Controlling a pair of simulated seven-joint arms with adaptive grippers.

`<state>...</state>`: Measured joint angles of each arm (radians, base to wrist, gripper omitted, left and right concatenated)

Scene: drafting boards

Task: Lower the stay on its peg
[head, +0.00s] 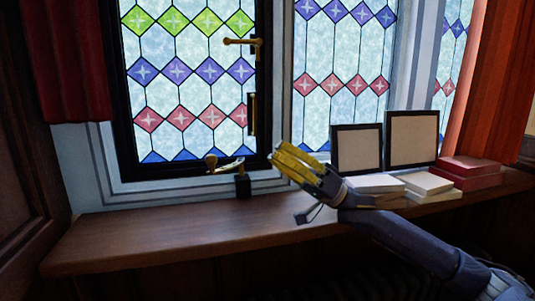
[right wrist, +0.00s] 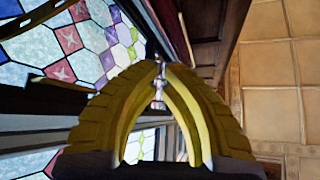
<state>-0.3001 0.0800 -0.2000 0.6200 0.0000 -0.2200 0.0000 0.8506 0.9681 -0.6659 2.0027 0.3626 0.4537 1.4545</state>
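The brass stay (head: 226,166) is at the bottom of the dark-framed casement in the head view. Its curled end is at the left, and its bar slopes up to the right, toward the top of a small black block (head: 243,187) on the sill. The peg is too small to make out, so I cannot tell whether the bar touches it. My right gripper (head: 280,157) has yellow fingers and is just right of the stay, apart from it in the picture. In the right wrist view its fingertips (right wrist: 159,66) nearly meet, with nothing clearly held. My left gripper is out of view.
The stained-glass casement (head: 188,80) has a brass handle (head: 240,41) at its right edge. The sill's left part is clear. Curtains hang at both sides.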

